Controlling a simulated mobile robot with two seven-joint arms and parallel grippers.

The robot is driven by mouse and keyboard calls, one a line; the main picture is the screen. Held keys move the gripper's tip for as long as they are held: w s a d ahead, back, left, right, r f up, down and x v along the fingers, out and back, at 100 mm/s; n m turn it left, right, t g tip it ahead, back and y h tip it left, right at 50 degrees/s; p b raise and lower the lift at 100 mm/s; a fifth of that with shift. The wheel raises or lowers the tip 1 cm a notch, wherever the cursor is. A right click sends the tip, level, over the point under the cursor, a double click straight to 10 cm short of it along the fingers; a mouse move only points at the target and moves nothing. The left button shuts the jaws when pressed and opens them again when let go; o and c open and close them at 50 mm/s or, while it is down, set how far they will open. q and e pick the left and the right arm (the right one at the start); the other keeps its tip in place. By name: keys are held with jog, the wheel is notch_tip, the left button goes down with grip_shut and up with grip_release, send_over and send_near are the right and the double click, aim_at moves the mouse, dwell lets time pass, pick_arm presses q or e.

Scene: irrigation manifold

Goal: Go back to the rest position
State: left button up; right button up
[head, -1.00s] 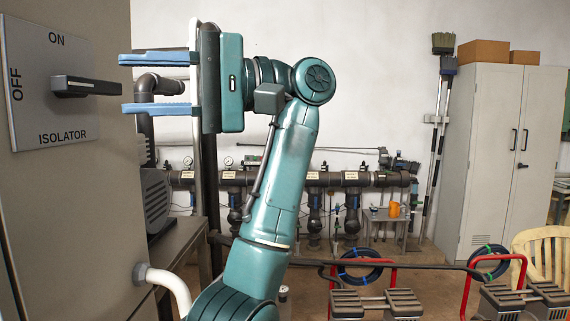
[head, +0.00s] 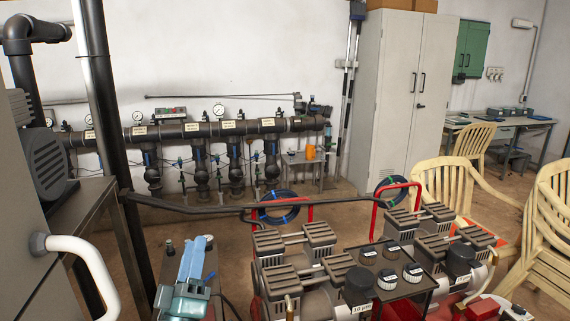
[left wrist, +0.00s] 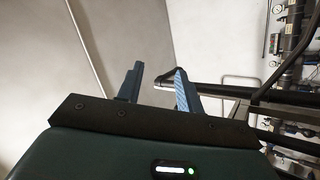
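My left gripper (head: 198,258) is low in the head view, left of the middle, its blue fingers pointing away and seen nearly edge-on. In the left wrist view, the two blue fingers of the gripper (left wrist: 160,92) stand apart with nothing between them, so it is open and empty. Beyond them is a plain grey surface. My right gripper is in neither view. The isolator switch seen earlier is outside the head view now.
A grey cabinet with a white handle (head: 88,262) stands close at the left, beside a dark bench (head: 75,205). A black rail (head: 200,208) crosses behind my gripper. Compressors (head: 315,270) with red handles stand to its right. A pipe manifold (head: 205,132) lines the back wall.

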pick_arm(q)
jog(key=s+d+f+m+g+h, duration=0.1)
jog(key=s+f+m+g, duration=0.3)
jog(key=f, duration=0.5)
jog(key=s+d+f+m+g+h, duration=0.1)
jog(key=s+f+m+g, duration=0.35)
jog(key=f, duration=0.55)
jog(key=s+f+m+g, duration=0.4)
jog(key=s+f+g, duration=0.2)
jog(key=s+f, duration=0.5)
jog(key=s, duration=0.2)
jog(key=shift+s+f+y, duration=0.25)
jog(key=shift+s+y, duration=0.15)
